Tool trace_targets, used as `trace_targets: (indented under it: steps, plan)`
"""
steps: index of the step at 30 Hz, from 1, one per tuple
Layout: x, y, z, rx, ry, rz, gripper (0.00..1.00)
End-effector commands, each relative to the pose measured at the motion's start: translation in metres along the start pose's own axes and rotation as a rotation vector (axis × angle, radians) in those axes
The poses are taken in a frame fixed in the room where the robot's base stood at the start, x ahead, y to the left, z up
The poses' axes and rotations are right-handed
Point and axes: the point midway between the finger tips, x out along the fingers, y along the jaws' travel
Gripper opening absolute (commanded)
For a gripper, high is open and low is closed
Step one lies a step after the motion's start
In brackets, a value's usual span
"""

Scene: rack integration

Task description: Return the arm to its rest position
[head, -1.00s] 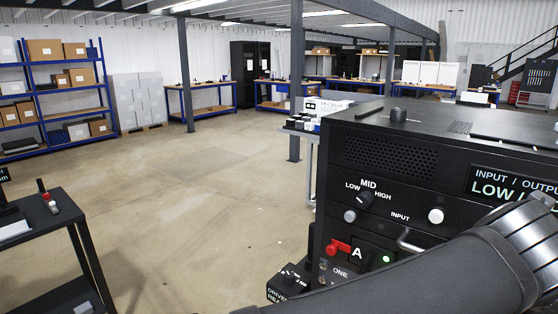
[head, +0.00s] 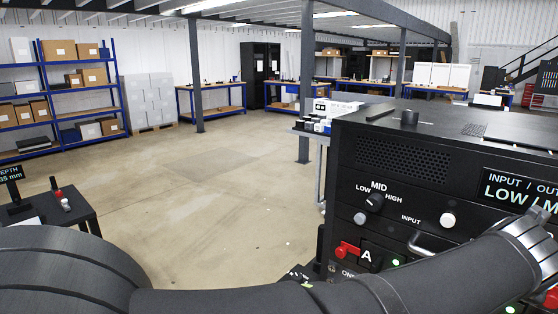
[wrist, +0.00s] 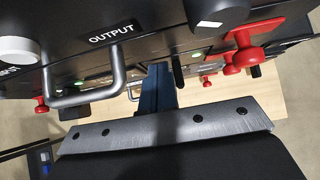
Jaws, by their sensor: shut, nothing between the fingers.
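My arm (head: 290,300) spans the bottom of the head view, from a wide rounded link at lower left to a ribbed joint at the right edge, in front of the black rack unit (head: 400,160). The head view does not show my gripper's fingers. In the wrist view, my gripper (wrist: 158,70) shows as a narrow blue piece beyond a grey metal plate, shut and empty. It points toward the panel, beside a metal handle (wrist: 85,98) under the OUTPUT label. I cannot tell the exact gap to the panel.
The panel carries red knobs (wrist: 242,55), a red lever (head: 347,249), a selector dial (head: 375,202) and another handle (head: 428,243). A small black stand with a depth display (head: 12,175) is at left. Open floor (head: 210,200) lies between, with shelves (head: 80,90) behind.

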Motion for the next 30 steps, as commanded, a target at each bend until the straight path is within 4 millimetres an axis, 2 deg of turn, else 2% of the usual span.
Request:
trace_targets:
  steps: [11, 20, 30]
  plan:
    - [0.007, 0.0, 0.007, 0.0, 0.001, 0.001, 0.0]
    - [-0.031, -0.001, -0.019, 0.003, -0.005, -0.004, 0.0]
    - [-0.098, -0.001, -0.019, 0.002, -0.005, -0.005, 0.0]
